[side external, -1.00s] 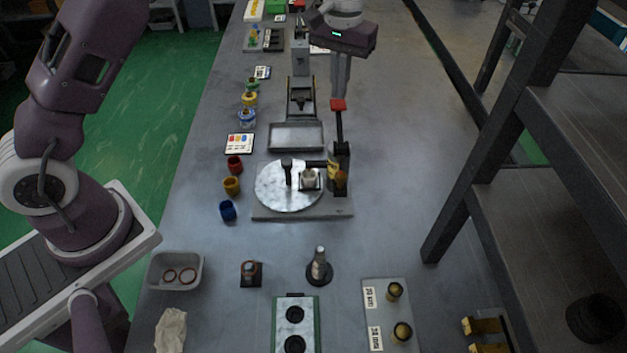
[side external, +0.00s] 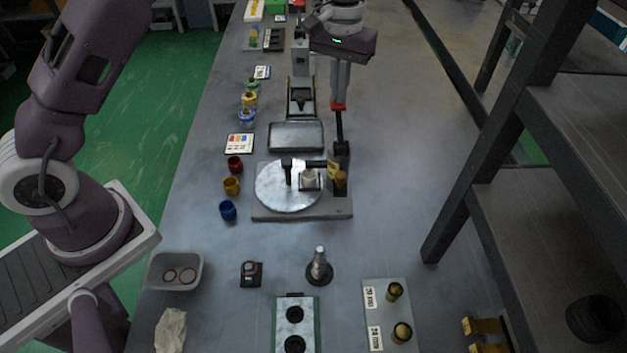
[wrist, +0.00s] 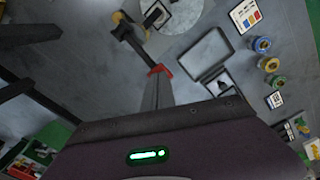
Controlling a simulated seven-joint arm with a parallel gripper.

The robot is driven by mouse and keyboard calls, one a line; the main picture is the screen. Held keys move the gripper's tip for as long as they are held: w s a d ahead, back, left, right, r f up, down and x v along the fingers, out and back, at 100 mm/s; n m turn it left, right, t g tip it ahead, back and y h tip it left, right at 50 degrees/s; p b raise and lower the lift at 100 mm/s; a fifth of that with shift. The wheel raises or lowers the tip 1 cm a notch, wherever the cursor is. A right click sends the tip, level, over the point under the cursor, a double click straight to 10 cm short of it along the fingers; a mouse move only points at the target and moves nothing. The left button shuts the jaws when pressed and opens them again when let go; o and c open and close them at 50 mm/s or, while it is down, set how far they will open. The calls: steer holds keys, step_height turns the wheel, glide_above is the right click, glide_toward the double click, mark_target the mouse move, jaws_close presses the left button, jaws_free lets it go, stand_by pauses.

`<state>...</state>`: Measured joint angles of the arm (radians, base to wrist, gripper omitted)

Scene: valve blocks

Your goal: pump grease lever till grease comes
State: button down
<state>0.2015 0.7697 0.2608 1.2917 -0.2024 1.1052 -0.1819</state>
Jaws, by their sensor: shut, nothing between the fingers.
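The grease lever is a dark bar with a red end (side external: 338,106), standing up from a dark post (side external: 341,150) at the right of a grey base plate. The red end also shows in the wrist view (wrist: 158,70). My gripper (side external: 340,101) is shut and empty, its fingertips at the red end from above, apparently touching it. In the wrist view my gripper (wrist: 155,78) hides part of the lever's end. A marbled round plate (side external: 285,192) carries a small pale block (side external: 309,180) under a dark horizontal arm. I cannot make out any grease.
A grey tray (side external: 296,136) lies just behind the round plate. A dark shelf frame (side external: 490,130) rises at the right. The table right of the lever is clear.

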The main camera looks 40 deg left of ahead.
steer(key=shift+f, duration=1.7)
steer(key=shift+r, duration=2.3)
